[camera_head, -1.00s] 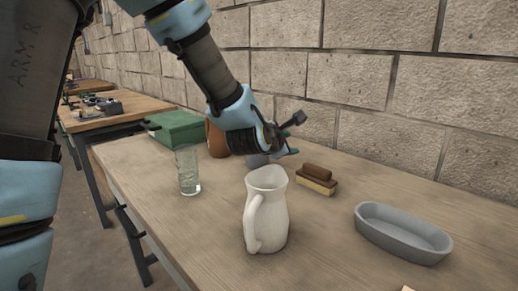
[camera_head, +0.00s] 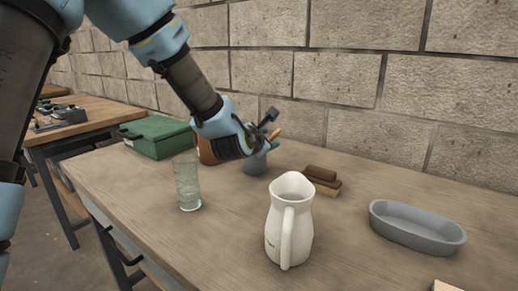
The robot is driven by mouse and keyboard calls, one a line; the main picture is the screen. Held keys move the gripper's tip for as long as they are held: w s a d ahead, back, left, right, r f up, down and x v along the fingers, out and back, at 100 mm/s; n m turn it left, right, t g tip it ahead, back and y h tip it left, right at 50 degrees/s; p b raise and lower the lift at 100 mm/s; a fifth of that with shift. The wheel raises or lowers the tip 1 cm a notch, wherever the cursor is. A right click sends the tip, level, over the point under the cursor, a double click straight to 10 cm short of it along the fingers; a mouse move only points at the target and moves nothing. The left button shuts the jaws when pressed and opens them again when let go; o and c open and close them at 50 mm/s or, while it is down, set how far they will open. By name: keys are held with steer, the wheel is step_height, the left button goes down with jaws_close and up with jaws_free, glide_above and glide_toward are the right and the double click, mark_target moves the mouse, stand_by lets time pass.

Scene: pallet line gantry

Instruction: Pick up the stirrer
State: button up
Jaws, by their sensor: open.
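A grey cup (camera_head: 254,166) stands on the wooden table toward the wall, partly behind my gripper. A light wooden stick end (camera_head: 276,133), perhaps the stirrer, shows just above the cup at the gripper's far side; its lower part is hidden. A green piece (camera_head: 272,144) shows beside it; I cannot tell what it is. My gripper (camera_head: 266,128) is open, above and close to the cup. I cannot tell whether a finger touches the stick.
A white jug (camera_head: 275,232) stands in front, with a clear glass (camera_head: 187,184) to its left. A brown-topped brush or block (camera_head: 321,176) and a grey oval dish (camera_head: 417,226) are to the right. A green box (camera_head: 158,137) and brown pot (camera_head: 206,152) stand behind. The wall bounds the table.

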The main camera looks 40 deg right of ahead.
steer(key=p+x, duration=0.2)
steer(key=x, duration=0.4)
steer(key=shift+w+d+f+p, duration=0.2)
steer(key=shift+d+f+p, duration=0.05)
steer(key=shift+p, duration=0.1)
jaws_close()
stand_by(0.4)
